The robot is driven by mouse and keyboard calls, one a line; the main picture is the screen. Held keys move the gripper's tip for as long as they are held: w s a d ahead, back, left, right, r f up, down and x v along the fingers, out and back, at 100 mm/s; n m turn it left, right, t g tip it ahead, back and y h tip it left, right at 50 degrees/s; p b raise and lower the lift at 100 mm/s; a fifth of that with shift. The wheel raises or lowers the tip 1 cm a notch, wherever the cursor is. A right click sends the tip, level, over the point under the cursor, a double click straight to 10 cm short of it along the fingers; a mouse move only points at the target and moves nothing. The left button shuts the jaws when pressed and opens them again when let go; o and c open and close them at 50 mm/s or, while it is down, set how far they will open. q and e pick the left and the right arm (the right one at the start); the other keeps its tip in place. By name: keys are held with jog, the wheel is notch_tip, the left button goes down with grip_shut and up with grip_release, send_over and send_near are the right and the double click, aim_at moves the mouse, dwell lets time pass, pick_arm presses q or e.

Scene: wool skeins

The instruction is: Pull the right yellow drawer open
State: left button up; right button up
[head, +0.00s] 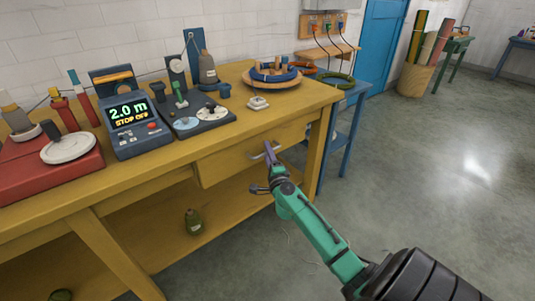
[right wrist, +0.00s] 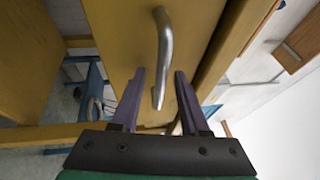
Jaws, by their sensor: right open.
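The yellow drawer (head: 222,166) sits in the front of the yellow workbench and looks shut. Its curved metal handle (head: 262,152) shows at the right end of the bench; it also shows in the right wrist view (right wrist: 163,58). My right gripper (head: 267,149) is at the handle. In the right wrist view its purple fingers (right wrist: 160,82) are open, with the handle's lower end between them. I cannot tell whether either finger touches it. My left gripper is not in view.
The yellow bench top (head: 225,128) carries a meter showing 2.0 m (head: 128,113), a grey turntable unit (head: 195,120) and a round wooden tray (head: 272,82). Grey floor (head: 430,190) is clear to the right.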

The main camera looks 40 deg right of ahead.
grip_shut()
dwell(1.4)
